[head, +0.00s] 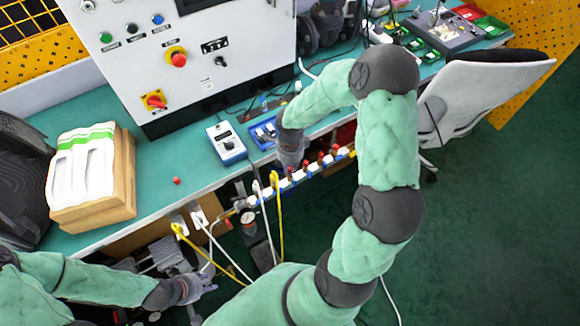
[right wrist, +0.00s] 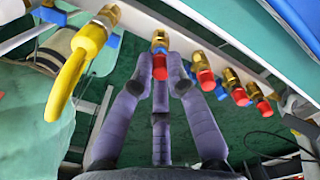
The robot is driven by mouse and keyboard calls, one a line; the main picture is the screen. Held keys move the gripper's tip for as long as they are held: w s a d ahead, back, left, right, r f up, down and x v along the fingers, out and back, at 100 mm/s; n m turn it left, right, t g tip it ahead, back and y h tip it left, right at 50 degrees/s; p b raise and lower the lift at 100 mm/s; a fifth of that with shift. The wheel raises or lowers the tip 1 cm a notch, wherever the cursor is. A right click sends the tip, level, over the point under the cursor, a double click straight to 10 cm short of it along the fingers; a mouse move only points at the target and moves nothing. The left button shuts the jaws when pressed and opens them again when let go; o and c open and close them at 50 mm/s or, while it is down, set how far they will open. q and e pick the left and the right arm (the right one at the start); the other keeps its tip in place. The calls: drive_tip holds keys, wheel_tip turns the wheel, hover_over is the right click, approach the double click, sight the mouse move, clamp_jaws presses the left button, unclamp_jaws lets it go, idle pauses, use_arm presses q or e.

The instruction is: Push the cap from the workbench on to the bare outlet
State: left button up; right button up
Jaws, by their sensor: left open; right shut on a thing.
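My right gripper (right wrist: 161,74) is closed around a red cap (right wrist: 160,67) in the right wrist view. The cap is lined up with the end of a brass outlet (right wrist: 160,42) on the white manifold bar, with no clear gap. I cannot tell how far it is on. In the head view the right gripper (head: 290,160) reaches down at the bench's front edge, and its fingertips are hard to make out. A small red piece (head: 176,181), like a cap, lies on the green workbench (head: 160,205). My left gripper (head: 207,287) is open and empty below the bench edge.
Several neighbouring outlets carry red caps (right wrist: 206,80). A yellow hose (right wrist: 85,60) hangs from an outlet on the other side. A chair (head: 480,90) is at right.

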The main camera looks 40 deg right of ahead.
sight(290, 168)
drive_tip(key=shift+f+b, duration=0.25)
drive_tip(key=shift+b, duration=0.7)
idle(1.2)
drive_tip(key=shift+f+b, duration=0.55)
drive_tip(key=shift+b, duration=0.1)
idle(0.4)
drive_tip(key=o, duration=0.8)
wheel_tip(290, 168, up, 12)
idle(0.3)
drive_tip(key=shift+s, duration=0.1)
